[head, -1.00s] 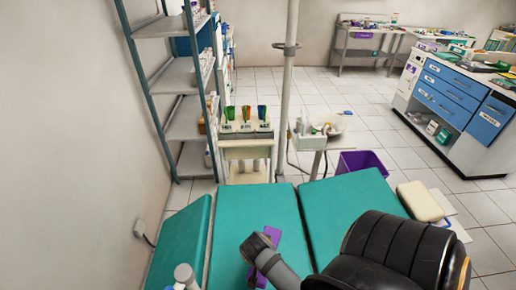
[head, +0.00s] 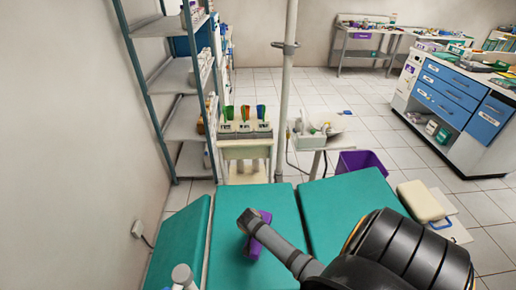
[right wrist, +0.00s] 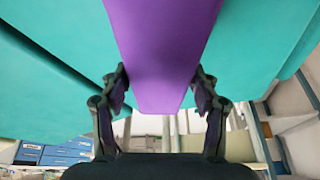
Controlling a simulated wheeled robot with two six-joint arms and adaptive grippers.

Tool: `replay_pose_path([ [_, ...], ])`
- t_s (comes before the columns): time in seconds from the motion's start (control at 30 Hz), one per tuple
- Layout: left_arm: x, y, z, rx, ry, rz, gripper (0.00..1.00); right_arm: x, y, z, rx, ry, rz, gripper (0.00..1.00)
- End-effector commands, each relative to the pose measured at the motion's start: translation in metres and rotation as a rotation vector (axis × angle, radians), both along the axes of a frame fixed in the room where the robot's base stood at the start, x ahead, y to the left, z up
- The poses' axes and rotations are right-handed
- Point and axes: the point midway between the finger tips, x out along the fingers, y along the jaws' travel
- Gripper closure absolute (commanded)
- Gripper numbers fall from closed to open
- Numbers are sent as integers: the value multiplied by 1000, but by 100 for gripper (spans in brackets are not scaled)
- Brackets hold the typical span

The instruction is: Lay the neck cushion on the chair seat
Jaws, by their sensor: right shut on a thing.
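The purple neck cushion (head: 261,240) is over the middle teal panel of the chair (head: 277,205). My right gripper (head: 250,220) is shut on it. In the right wrist view the cushion (right wrist: 160,40) is a long purple block between the two dark fingers (right wrist: 160,88), running up out of the picture. Teal chair surfaces (right wrist: 255,50) lie behind it on both sides. I cannot tell whether the cushion touches the panel. My arm hides part of the chair at lower right. My left gripper does not show clearly.
A cream instrument stand (head: 245,147) and a pole (head: 286,90) stand beyond the chair. A purple bin (head: 363,162) and a cream padded stool (head: 420,202) are behind and right of it. A grey shelf rack (head: 185,75) stands left along the wall.

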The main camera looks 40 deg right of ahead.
Motion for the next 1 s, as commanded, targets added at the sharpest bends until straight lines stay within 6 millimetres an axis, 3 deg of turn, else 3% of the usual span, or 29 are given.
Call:
replay_pose_path([
  [0.23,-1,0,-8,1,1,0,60,4,-3,-34,0,1,0,73],
  [0.57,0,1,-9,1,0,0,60,4,-2,-37,0,0,1,73],
  [0.6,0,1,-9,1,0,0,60,4,-2,-38,1,1,1,37],
  [0.7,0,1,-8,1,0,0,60,4,-2,-37,0,0,1,24],
  [0.77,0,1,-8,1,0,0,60,4,-2,-37,0,0,1,16],
  [1.0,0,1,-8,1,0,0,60,4,-2,-37,0,0,1,16],
])
